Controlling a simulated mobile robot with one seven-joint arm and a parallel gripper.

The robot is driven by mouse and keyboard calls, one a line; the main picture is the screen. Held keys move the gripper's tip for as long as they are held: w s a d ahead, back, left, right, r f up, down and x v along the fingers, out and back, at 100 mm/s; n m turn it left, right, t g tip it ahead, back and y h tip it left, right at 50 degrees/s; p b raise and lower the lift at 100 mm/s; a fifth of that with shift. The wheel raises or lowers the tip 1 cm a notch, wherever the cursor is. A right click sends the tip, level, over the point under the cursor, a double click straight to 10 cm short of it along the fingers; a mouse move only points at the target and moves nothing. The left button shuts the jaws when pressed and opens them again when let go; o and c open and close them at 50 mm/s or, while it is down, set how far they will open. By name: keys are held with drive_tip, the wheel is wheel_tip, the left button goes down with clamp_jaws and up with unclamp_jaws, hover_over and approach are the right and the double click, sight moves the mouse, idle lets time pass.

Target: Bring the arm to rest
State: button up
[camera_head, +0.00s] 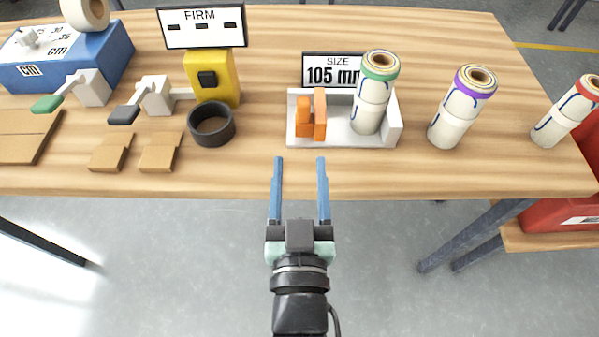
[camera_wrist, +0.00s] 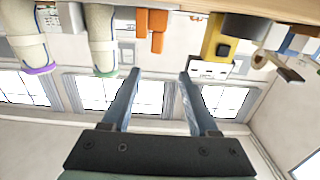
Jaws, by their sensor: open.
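My gripper (camera_head: 299,160) is open and empty, with two long blue fingers spread apart. In the head view it is in front of the table's front edge, its fingertips close to that edge in the picture. In the wrist view my gripper (camera_wrist: 157,78) shows nothing between its fingers. The white tray (camera_head: 345,140) is beyond the fingertips, with an orange block (camera_head: 312,115) and a green-ringed roll (camera_head: 372,95) in it.
A purple-ringed roll (camera_head: 460,110) stands on the wooden table (camera_head: 250,180), and a red-ringed roll (camera_head: 566,112) is further right. A black ring (camera_head: 211,138), yellow device (camera_head: 225,78), FIRM sign (camera_head: 201,26) and blue box (camera_head: 75,65) are to the left. The floor in front is clear.

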drive_tip(key=shift+s, duration=0.35)
idle(0.3)
